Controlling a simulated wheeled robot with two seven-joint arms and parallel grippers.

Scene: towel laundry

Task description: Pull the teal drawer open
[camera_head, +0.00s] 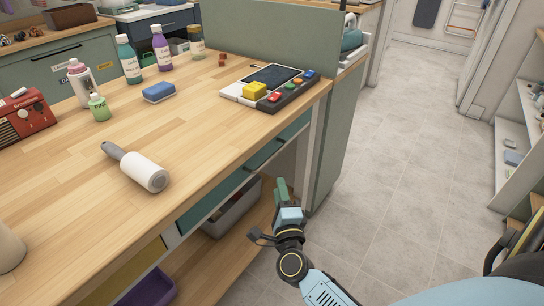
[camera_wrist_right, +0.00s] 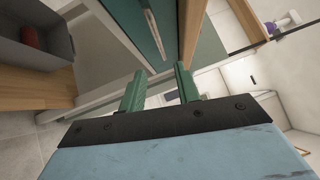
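The teal drawer (camera_head: 216,198) is set under the front edge of the wooden worktop and looks shut. Its teal front (camera_wrist_right: 132,22) also shows at the top of the right wrist view, with a pale strip-like handle (camera_wrist_right: 153,36) on it. My right gripper (camera_head: 282,190) is in front of the worktop, near the teal front and apart from it. In the right wrist view its two green fingers (camera_wrist_right: 160,80) are spread with nothing between them, and the handle lies just beyond the tips. My left gripper is not in view.
On the worktop (camera_head: 215,135) are a lint roller (camera_head: 143,170), a blue sponge (camera_head: 159,92), bottles and a button panel (camera_head: 285,90). A grey bin (camera_head: 238,210) stands on the shelf below. A yellow drawer front (camera_head: 135,268) is at lower left. Floor at right is clear.

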